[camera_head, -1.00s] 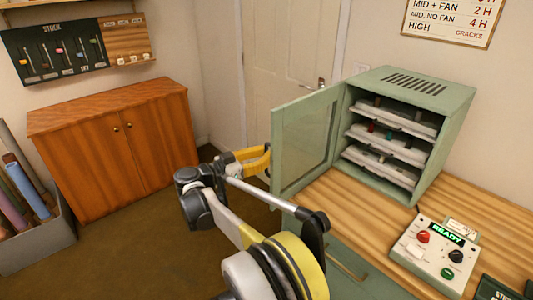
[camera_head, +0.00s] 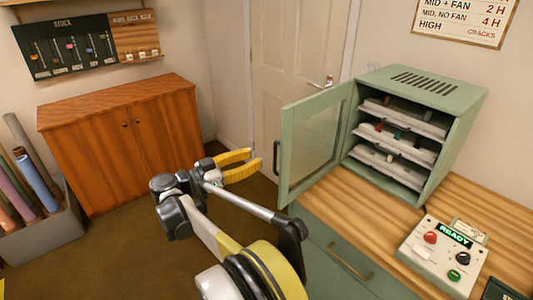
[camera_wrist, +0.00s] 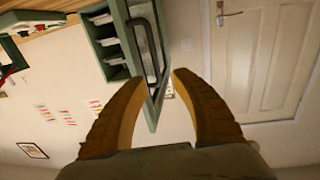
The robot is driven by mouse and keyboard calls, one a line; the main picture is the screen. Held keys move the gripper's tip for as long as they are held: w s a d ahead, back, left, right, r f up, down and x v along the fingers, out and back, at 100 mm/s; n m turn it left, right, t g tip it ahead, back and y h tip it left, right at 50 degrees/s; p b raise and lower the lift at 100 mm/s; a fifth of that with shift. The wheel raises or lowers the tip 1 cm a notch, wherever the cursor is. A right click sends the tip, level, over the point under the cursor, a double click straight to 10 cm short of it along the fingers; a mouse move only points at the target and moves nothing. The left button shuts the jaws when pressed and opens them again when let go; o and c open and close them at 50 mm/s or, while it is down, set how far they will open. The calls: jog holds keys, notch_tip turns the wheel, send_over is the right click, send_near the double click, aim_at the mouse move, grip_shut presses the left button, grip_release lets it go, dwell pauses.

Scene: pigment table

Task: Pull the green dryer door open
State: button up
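The green dryer (camera_head: 470,110) stands on the wooden counter with its framed glass door (camera_head: 315,140) swung wide open to the left. The door's dark bar handle (camera_head: 276,158) is on its outer face near the free edge; it also shows in the wrist view (camera_wrist: 157,52). My gripper (camera_head: 255,160) is left of the handle, with a small gap between them. Its two yellow fingers are apart and empty in the wrist view (camera_wrist: 160,78). The handle appears beyond the fingertips there, not held.
Trays with small coloured pieces (camera_head: 400,140) sit inside the dryer. A control box (camera_head: 440,258) reading READY is on the counter (camera_head: 365,210). A wooden cabinet (camera_head: 120,145) stands at left, with open floor before it. A white room door (camera_head: 295,65) is behind.

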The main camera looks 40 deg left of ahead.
jog(key=v, duration=0.4)
dwell(0.5)
